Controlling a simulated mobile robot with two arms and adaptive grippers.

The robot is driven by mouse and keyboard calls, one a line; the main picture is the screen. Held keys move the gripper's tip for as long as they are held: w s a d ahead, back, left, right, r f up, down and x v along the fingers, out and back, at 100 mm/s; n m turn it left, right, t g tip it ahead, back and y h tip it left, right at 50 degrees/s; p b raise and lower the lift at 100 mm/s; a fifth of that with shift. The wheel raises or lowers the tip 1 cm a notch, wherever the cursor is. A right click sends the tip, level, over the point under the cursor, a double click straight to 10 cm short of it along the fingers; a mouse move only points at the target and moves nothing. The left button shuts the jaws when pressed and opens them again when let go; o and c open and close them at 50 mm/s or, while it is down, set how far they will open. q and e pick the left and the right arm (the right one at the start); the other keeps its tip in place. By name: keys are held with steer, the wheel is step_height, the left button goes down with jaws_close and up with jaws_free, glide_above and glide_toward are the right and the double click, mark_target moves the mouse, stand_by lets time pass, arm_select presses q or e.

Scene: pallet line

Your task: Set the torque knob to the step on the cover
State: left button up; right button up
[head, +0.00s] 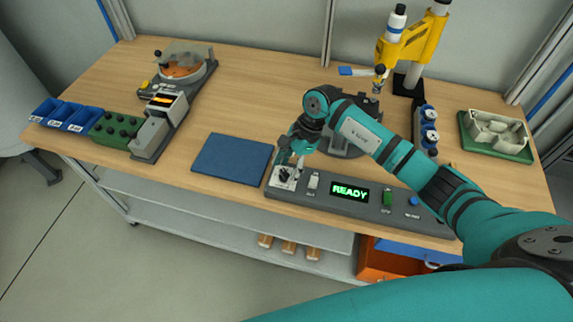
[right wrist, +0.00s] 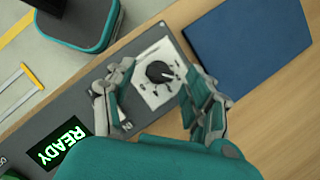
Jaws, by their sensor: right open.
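The torque knob (right wrist: 159,72) is a black dial on a white plate with marks around it, at the left end of the grey control panel (head: 325,195). In the head view the knob (head: 283,175) is small and partly covered by my right gripper (head: 292,162). In the right wrist view my right gripper (right wrist: 158,100) is open, with one finger on each side of the plate and nothing between them. I cannot tell how high the fingers are above the panel. The knob's step is too small to read. I cannot make out a step on a cover. My left gripper is not in view.
The panel's green display (head: 349,192) reads READY. A blue mat (head: 232,160) lies left of the panel. A yellow press (head: 412,45) stands at the back, and a green tray with a pale casting (head: 497,132) at the right. Blue bins (head: 65,115) stand far left.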

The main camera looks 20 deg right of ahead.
steer(key=shift+a+f, duration=0.1)
steer(key=shift+f, duration=0.25)
jaws_close()
